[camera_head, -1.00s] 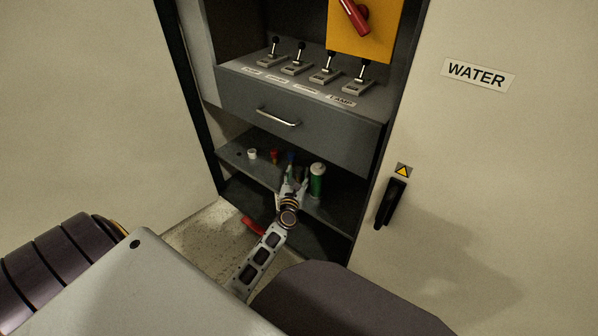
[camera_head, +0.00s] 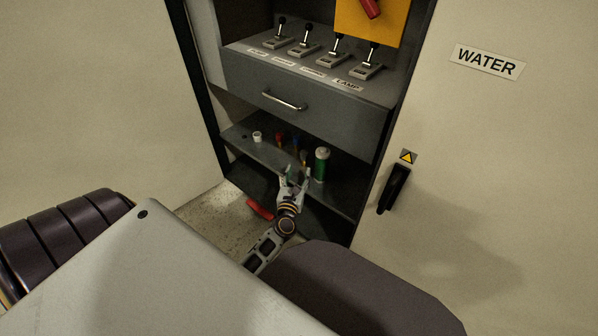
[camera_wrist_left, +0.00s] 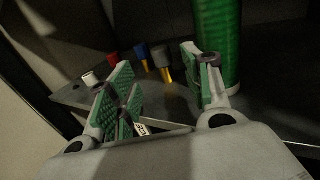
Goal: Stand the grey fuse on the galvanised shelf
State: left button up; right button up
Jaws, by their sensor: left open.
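The grey fuse (camera_head: 303,157), with a grey top and a brass-coloured lower part, stands upright on the dark grey metal shelf (camera_head: 262,153) under the drawer. In the left wrist view the grey fuse (camera_wrist_left: 161,57) shows beyond and between my fingertips, apart from them. My left gripper (camera_head: 295,174) is open and empty in front of the shelf's front edge; its green-padded fingers (camera_wrist_left: 157,72) are spread in the wrist view. The fuse's foot is small and dim in both views. My right gripper is not in view.
A blue fuse (camera_wrist_left: 142,51), a red fuse (camera_wrist_left: 113,59) and a white piece (camera_head: 257,136) stand to the left of the grey fuse. A tall green cylinder (camera_head: 321,164) stands close on its right. The drawer (camera_head: 300,115) overhangs the shelf.

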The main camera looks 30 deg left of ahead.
pick_arm(q)
jog(key=shift+s, duration=0.15)
jog(key=shift+d, duration=0.1)
dwell(0.4)
jog(key=s+d+f+m+g+h, duration=0.1)
jog(key=s+d+m+g+h, duration=0.15)
jog(key=d+m+h, duration=0.6)
jog(key=s+d+f+m+g+h, duration=0.1)
jog(key=s+d+m+h, duration=0.25)
jog(key=d+m, duration=0.95)
jog(key=s+f+m+g+y, duration=0.2)
jog(key=s+m+g, duration=0.6)
jog(key=s+m, duration=0.8)
notch_tip(320, 180, down, 2)
jog(key=m, duration=0.5)
jog(key=shift+a+f, duration=0.2)
jog(key=shift+a, duration=0.15)
